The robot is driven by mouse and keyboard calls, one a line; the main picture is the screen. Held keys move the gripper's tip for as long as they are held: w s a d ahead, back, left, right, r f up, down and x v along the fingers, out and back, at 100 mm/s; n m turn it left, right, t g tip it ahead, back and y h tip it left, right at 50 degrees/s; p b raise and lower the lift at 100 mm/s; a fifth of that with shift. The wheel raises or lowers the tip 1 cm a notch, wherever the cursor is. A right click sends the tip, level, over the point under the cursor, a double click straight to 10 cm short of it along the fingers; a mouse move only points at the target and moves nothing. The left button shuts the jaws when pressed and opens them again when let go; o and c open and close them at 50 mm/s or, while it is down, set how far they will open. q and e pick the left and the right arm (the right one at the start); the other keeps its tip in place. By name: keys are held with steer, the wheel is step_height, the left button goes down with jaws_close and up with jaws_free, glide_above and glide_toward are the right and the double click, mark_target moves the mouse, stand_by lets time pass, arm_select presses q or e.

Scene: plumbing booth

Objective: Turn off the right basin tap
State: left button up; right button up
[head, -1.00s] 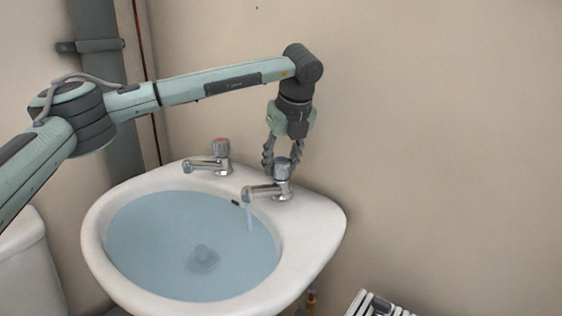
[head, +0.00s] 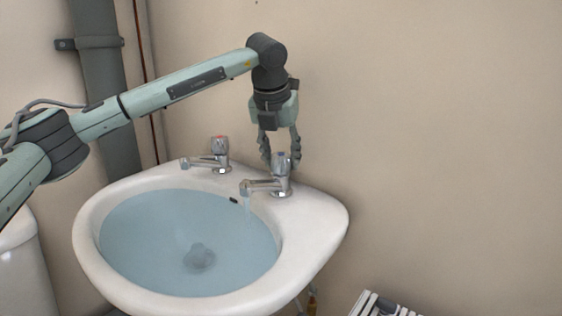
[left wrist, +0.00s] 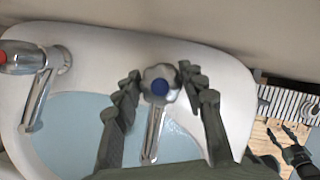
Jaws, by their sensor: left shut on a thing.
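The right basin tap (head: 268,186) is chrome with a blue-marked handle (left wrist: 160,86). A thin, faint stream of water (head: 247,205) falls from its spout into the basin. My left gripper (head: 280,160) comes down from above and is shut on this handle. In the left wrist view its two fingers (left wrist: 160,95) lie on either side of the handle. The left tap (head: 212,158), with a red mark, stands free and shows no flow. My right gripper (left wrist: 281,133) shows small at the right edge of the left wrist view, its fingers apart, away from the basin.
The white basin (head: 315,235) holds bluish water. The wall (head: 430,120) is close behind the taps. A grey pipe (head: 100,80) runs up at the left. A striped rack-like thing (head: 372,303) stands low at the right.

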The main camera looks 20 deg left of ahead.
arm_select(q)
steer(key=m+h, duration=0.1)
steer(key=m, duration=0.2)
steer(key=shift+r+m+h+p, duration=0.1)
steer(key=shift+m+h+p, duration=0.4)
steer(key=shift+m, duration=0.3)
steer(key=m+g+h+p, duration=0.1)
steer(key=m, duration=0.2)
steer(key=m+h+p, duration=0.1)
steer(key=m+p, duration=0.1)
steer(key=m, duration=0.1)
steer(key=shift+r+g, duration=0.1)
steer(key=shift+g, duration=0.3)
steer(key=m+g+p, duration=0.1)
steer(key=m, duration=0.2)
steer(key=shift+d, duration=0.1)
steer(key=shift+m+g+h+p, duration=0.3)
steer(key=shift+m+p, duration=0.05)
steer(key=shift+m, duration=0.65)
arm_select(e)
steer(key=s+f+g, duration=0.1)
steer(key=s+f, duration=0.2)
steer(key=f, duration=1.1)
steer(key=shift+s+d+f+y, duration=0.15)
steer(key=shift+s+d+y, duration=0.15)
steer(key=shift+s, duration=0.05)
arm_select(q)
steer(key=o, duration=1.2)
steer(key=shift+f, duration=0.2)
steer(key=shift+c, duration=0.2)
